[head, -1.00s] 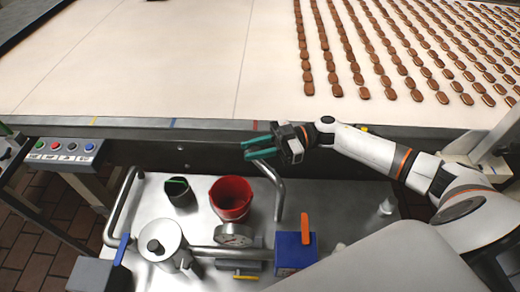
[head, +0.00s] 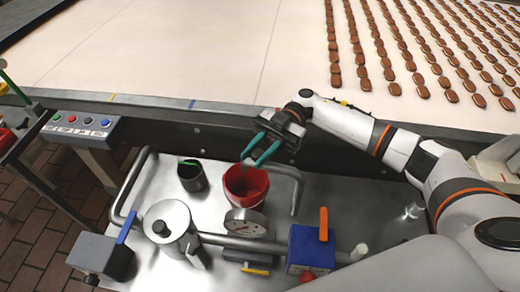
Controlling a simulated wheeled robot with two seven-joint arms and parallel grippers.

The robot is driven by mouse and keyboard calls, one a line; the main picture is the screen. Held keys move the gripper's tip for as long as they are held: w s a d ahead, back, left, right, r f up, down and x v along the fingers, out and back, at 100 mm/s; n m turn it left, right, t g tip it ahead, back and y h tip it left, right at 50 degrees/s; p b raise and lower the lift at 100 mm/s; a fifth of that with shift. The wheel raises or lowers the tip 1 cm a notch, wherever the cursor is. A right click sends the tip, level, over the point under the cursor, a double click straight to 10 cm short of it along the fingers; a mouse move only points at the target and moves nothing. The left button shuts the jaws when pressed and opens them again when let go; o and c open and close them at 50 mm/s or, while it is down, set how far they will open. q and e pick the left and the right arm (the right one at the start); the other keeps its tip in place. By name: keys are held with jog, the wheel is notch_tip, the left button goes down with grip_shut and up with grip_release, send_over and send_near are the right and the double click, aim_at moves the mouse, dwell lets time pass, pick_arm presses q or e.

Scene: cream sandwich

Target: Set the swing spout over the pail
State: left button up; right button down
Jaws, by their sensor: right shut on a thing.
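The red pail (head: 246,197) stands upright on the steel cart top (head: 150,185), just behind a round gauge. The swing spout (head: 297,190) is a bent grey pipe that rises right of the pail and runs left toward it. Its outer end is at the pail's far rim, between green fingers, and appears to lie over the pail's opening. My right gripper (head: 259,152) reaches in from the right and is shut on the spout near that end. The fingers partly hide the tip. My left gripper is not in view.
A dark cup (head: 192,177) stands left of the pail. A grey lidded canister (head: 170,222), the gauge (head: 246,222), and a blue box (head: 310,248) with an orange lever are in front. The conveyor (head: 180,50) with rows of biscuits runs behind.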

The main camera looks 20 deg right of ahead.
jog(key=shift+s+a+g, duration=0.15)
jog(key=shift+g, duration=0.15)
jog(key=c, duration=1.2)
grip_release()
jog(key=shift+w+d+f, duration=0.1)
jog(key=shift+w+d, duration=0.1)
jog(key=shift+d, duration=0.15)
jog(key=shift+b+v, duration=2.3)
jog(key=shift+v, duration=3.3)
